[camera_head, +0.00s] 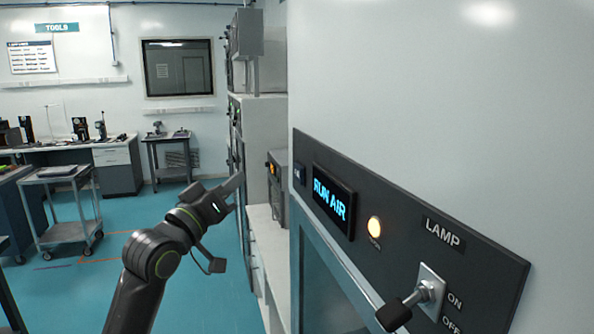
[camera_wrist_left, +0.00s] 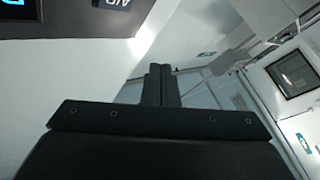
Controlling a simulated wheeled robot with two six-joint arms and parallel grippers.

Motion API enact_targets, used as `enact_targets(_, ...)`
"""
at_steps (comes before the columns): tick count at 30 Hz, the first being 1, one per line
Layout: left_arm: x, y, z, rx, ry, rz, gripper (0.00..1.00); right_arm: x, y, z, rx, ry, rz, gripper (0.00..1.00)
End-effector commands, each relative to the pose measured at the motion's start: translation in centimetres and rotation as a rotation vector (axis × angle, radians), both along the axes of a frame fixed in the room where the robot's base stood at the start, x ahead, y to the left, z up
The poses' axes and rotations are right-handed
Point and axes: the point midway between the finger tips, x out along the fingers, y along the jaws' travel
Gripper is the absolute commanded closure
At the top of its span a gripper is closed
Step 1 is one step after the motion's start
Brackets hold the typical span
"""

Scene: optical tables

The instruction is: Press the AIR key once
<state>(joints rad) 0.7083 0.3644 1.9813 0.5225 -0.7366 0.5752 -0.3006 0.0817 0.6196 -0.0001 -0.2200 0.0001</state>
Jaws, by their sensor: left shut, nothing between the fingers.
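A dark panel (camera_head: 480,262) on the right wall carries a lit display (camera_head: 334,203) reading RUN AIR. A small label plate (camera_head: 299,173) sits at the panel's far left end, too small to read here. In the left wrist view a label reading AIR (camera_wrist_left: 114,3) shows upside down at the top edge. The AIR key itself cannot be made out. My left gripper (camera_head: 238,184) is shut and empty, left of the panel and apart from it. Its closed fingers show in the left wrist view (camera_wrist_left: 160,72). My right gripper is not in view.
A glowing round amber light (camera_head: 375,228) and a LAMP toggle switch (camera_head: 427,291) with ON and OFF marks are on the same panel. A grey box (camera_head: 279,180) stands on a pale bench beyond my gripper. A cart (camera_head: 62,205) stands at left; the teal floor between is clear.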

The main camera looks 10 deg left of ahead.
Motion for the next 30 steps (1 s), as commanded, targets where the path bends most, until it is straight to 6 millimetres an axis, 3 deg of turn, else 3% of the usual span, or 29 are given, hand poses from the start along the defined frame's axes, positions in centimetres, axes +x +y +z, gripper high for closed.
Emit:
enact_targets(13, 0.4, -0.8, -0.1, 0.0, -0.001, 0.0, 1.0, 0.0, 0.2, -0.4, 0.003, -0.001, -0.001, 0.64)
enact_targets(24, 2.3, -5.5, -0.2, -0.002, 0.001, -0.001, 1.0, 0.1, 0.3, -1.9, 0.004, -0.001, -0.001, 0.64)
enact_targets(30, 3.1, -7.3, -0.1, -0.001, 0.001, 0.001, 1.0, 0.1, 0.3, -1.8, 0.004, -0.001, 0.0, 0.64)
